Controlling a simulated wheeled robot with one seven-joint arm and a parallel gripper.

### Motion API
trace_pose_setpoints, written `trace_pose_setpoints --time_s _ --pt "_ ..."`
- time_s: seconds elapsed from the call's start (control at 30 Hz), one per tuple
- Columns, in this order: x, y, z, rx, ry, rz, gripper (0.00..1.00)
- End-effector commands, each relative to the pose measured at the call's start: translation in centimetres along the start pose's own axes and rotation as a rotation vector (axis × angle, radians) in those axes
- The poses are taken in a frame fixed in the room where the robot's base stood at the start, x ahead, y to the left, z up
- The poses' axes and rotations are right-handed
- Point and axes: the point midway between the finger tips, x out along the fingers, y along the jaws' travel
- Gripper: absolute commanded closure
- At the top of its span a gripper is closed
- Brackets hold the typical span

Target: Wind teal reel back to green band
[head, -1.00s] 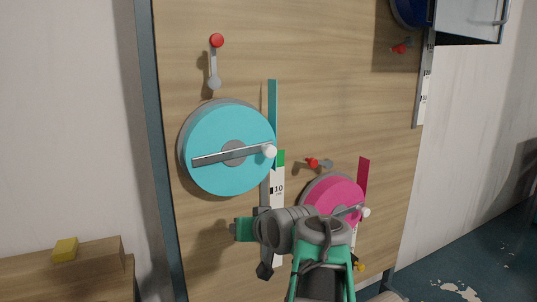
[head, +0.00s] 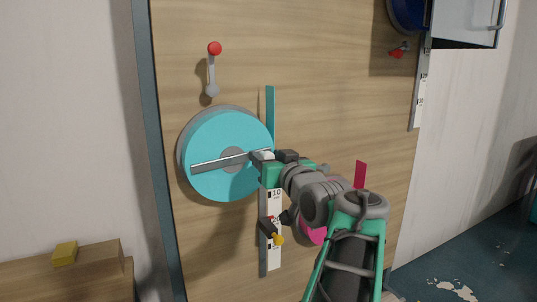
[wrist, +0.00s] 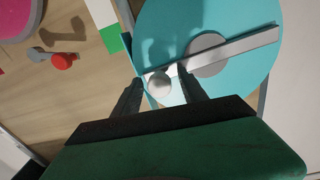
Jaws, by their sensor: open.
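The teal reel (head: 225,170) is mounted on the wooden board, with a grey crank bar (head: 220,161) across its face. My gripper (head: 262,156) is at the bar's right end. In the wrist view, its open fingers stand on either side of the white crank knob (wrist: 159,86); I cannot tell whether they touch it. A teal strip (head: 270,112) rises beside the reel. The green band (wrist: 112,38) shows at the white scale in the wrist view; in the head view my gripper mostly covers that area. The lower scale (head: 274,255) shows below my gripper.
A red-knobbed lever (head: 213,70) is above the teal reel. The pink reel (head: 314,234) is mostly hidden behind my arm. A red knob (wrist: 65,61) is near the pink reel in the wrist view. A yellow block (head: 65,253) sits on a wooden box at lower left.

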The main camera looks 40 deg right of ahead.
Motion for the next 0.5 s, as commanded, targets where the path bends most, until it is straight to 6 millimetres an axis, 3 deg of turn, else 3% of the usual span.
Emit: trace_pose_setpoints --time_s 0.17,0.5 --pt "-0.03 0.03 0.03 0.000 0.000 0.001 0.52" --pt "-0.06 0.04 0.01 0.000 0.000 0.001 0.79"
